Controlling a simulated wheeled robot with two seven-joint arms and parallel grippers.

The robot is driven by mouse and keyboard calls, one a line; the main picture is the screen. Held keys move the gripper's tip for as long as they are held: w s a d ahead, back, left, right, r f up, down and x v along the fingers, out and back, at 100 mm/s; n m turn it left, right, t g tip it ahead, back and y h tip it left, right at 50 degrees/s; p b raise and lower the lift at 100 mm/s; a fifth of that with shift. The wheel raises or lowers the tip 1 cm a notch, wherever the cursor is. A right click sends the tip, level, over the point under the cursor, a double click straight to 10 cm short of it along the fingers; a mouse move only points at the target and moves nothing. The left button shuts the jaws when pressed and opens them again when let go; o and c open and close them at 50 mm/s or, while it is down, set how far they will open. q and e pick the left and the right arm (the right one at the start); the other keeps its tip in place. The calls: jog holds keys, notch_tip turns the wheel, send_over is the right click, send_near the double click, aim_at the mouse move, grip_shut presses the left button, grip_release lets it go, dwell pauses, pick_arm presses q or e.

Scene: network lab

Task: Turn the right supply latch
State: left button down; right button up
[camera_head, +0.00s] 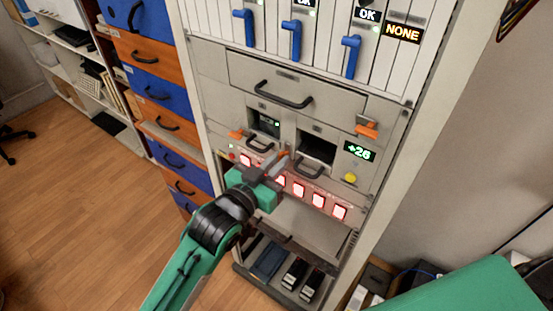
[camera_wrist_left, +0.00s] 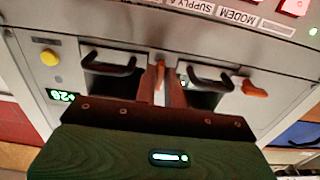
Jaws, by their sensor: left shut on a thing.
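The right supply latch, a small orange lever (camera_head: 283,154), sits on the grey panel between the two supply bays. My left gripper (camera_head: 281,163) is at it, with the fingers shut on it. In the left wrist view the latch (camera_wrist_left: 160,77) stands between the two dark fingers (camera_wrist_left: 160,88), roughly upright in that picture. The fingers hide part of it. The left supply latch (camera_head: 236,134) is orange and lies sideways; it also shows in the left wrist view (camera_wrist_left: 254,89). The right supply bay (camera_head: 316,148) is dark, with a black handle (camera_head: 309,170) below it. My right gripper is out of view.
A row of lit square buttons (camera_head: 299,190) runs just below the bays. A yellow knob (camera_head: 350,177), a green display (camera_head: 359,151) and another orange lever (camera_head: 366,130) are to the right. Blue-handled modules (camera_head: 297,40) are above. Coloured drawers (camera_head: 160,92) stand left.

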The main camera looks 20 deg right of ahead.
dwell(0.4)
pick_arm(q)
jog(key=c, duration=1.5)
grip_release()
jog(key=shift+s+a, duration=0.1)
jog(key=b+v, duration=0.4)
jog(key=v, duration=0.9)
jog(key=shift+s+a, duration=0.15)
jog(key=shift+a, duration=0.05)
